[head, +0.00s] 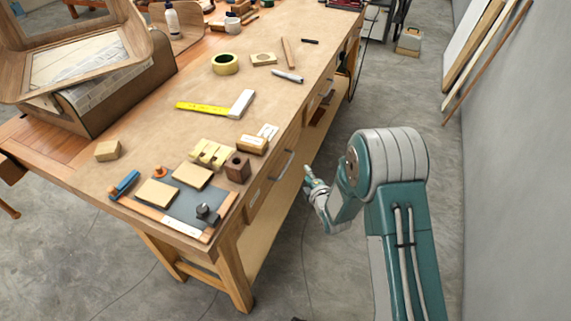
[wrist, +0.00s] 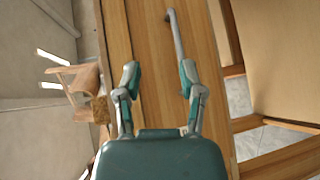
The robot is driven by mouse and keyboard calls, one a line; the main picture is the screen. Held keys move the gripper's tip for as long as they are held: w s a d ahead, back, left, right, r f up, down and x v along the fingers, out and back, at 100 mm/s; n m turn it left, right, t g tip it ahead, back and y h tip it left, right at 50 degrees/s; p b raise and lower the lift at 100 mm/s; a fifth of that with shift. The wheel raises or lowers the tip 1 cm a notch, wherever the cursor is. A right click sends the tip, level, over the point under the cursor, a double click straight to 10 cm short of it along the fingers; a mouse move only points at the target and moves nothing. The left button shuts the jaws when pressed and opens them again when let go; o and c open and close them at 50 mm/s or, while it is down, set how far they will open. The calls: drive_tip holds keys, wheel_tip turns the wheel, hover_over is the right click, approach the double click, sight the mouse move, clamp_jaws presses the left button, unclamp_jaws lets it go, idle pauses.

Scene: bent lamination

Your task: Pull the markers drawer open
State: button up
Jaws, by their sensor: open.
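A wooden drawer front (head: 266,190) with a grey bar handle (head: 283,164) is in the near end of the workbench's long side; it looks closed. A small pale label (head: 256,198) on it is too small to read, so I cannot tell if it says markers. My gripper (head: 309,175) is just right of this handle in the head view. In the wrist view my gripper (wrist: 158,78) is open, with nothing held. The handle (wrist: 175,35) runs ahead of the fingers, its lower end close to the right finger. I cannot tell if they touch.
The workbench (head: 150,130) carries a try square (head: 242,103), yellow tape (head: 225,64), wood blocks and a dark mat (head: 185,205).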

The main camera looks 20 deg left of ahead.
drive_tip(key=n+y, duration=0.1)
drive_tip(key=n, duration=0.1)
approach(287, 164)
drive_tip(key=x, duration=1)
drive_tip(key=shift+f, duration=0.4)
clamp_jaws()
